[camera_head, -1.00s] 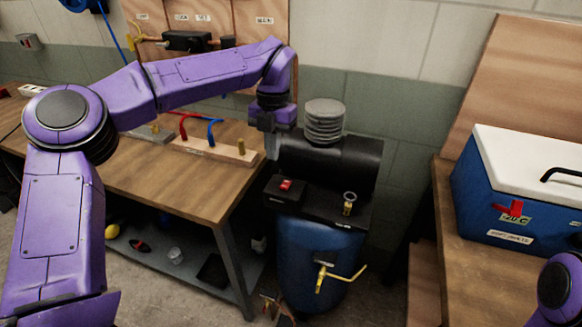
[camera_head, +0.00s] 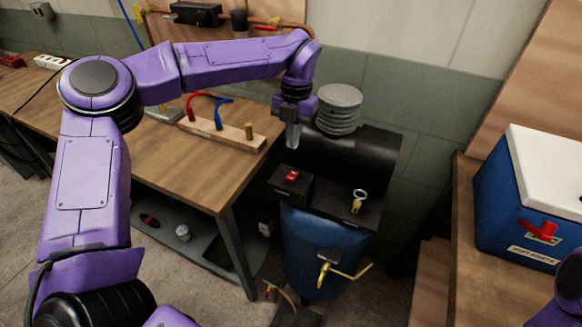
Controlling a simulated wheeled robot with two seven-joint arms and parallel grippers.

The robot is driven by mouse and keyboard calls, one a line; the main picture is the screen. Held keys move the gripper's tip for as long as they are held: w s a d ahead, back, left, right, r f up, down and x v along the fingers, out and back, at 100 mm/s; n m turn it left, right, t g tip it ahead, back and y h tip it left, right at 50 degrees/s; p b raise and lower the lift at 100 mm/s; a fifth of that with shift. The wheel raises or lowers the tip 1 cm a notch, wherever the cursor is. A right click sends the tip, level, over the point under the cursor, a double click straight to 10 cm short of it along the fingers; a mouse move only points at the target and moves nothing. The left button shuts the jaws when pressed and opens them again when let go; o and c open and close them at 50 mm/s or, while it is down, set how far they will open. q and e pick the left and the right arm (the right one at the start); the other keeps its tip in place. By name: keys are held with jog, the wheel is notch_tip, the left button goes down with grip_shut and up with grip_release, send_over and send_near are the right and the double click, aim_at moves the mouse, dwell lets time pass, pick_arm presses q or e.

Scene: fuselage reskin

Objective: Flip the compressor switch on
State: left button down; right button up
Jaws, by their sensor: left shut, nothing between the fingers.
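The compressor has a blue tank (camera_head: 322,247) and a black motor body (camera_head: 350,160) with a ribbed grey cylinder (camera_head: 339,108) on top. Its red switch (camera_head: 291,176) sits on a small black box (camera_head: 290,186) at the front left of the compressor's top. I cannot tell the switch's position. My left gripper (camera_head: 292,141) is shut and empty, pointing down a little above and behind the switch box, apart from the switch. Only a purple part of my right arm shows at the lower right corner; its gripper is out of view.
A wooden workbench (camera_head: 165,165) with a hose rack (camera_head: 222,133) stands left of the compressor. A brass ring fitting (camera_head: 359,198) rises beside the switch box, and a brass valve (camera_head: 340,272) sticks out in front. A blue cooler (camera_head: 510,205) stands on the right table.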

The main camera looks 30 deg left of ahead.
aim_at(290, 178)
pick_arm(q)
jog(key=f, duration=0.3)
jog(key=s+f+p, duration=0.1)
jog(key=f, duration=0.2)
jog(key=f+p, duration=0.1)
jog(key=f, duration=0.2)
jog(key=shift+s+f, duration=0.25)
jog(key=shift+f, duration=0.15)
pick_arm(e)
notch_tip(290, 178, up, 2)
jog(key=shift+s+r, duration=0.1)
jog(key=shift+r, duration=0.1)
